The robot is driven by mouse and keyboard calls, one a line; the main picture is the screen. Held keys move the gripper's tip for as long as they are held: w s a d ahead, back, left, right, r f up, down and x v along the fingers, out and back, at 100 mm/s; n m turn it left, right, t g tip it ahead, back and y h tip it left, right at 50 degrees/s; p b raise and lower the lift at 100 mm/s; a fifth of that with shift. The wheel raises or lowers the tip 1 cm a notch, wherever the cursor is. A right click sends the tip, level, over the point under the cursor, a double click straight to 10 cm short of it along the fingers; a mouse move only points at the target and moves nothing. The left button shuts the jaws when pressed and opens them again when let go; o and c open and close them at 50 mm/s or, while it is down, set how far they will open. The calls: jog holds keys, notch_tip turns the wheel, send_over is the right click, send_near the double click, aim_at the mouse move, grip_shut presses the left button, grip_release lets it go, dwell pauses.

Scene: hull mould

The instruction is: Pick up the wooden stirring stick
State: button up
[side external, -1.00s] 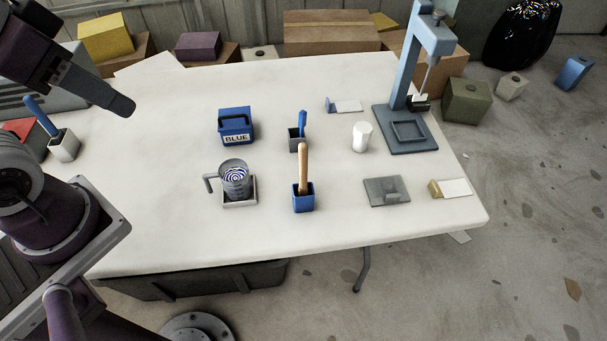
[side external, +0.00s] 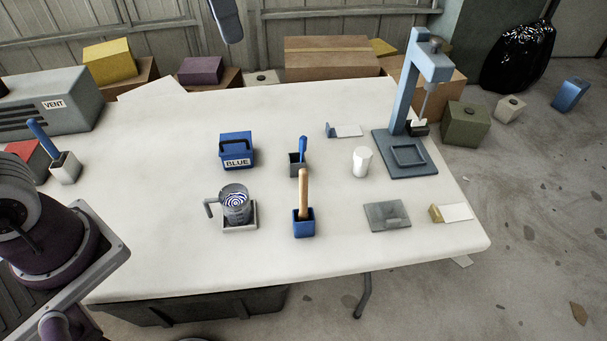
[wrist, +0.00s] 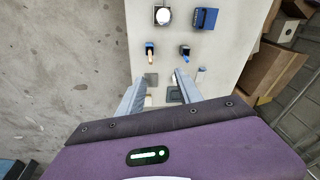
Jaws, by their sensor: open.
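The wooden stirring stick (side external: 303,193) stands upright in a small blue holder (side external: 304,227) on the white table in the side view. In the wrist view the stick (wrist: 150,58) rises from its blue holder (wrist: 149,45), beyond my fingertips. My gripper (wrist: 158,82) is open and empty, its two grey fingers apart above the table. In the side view only a dark grey part that looks like my gripper's end shows at the top edge, far from the stick; the rest is out of frame.
A grey mug (side external: 236,204) stands left of the stick. Behind the stick is a grey holder (side external: 297,167) with a blue-handled tool. A blue box (side external: 237,150), a white cup (side external: 361,162), a grey plate (side external: 387,215) and a blue press stand (side external: 405,155) surround it, with free tabletop between.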

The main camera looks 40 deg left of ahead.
aim_at(304, 189)
jog(key=w+d+f+m+g, duration=0.2)
jog(key=w+d+f+m, duration=0.15)
jog(key=w+d, duration=0.3)
jog(key=shift+n, duration=0.25)
jog(key=f, duration=3.2)
jog(key=shift+w, duration=0.25)
jog(key=shift+r, duration=0.1)
grip_shut()
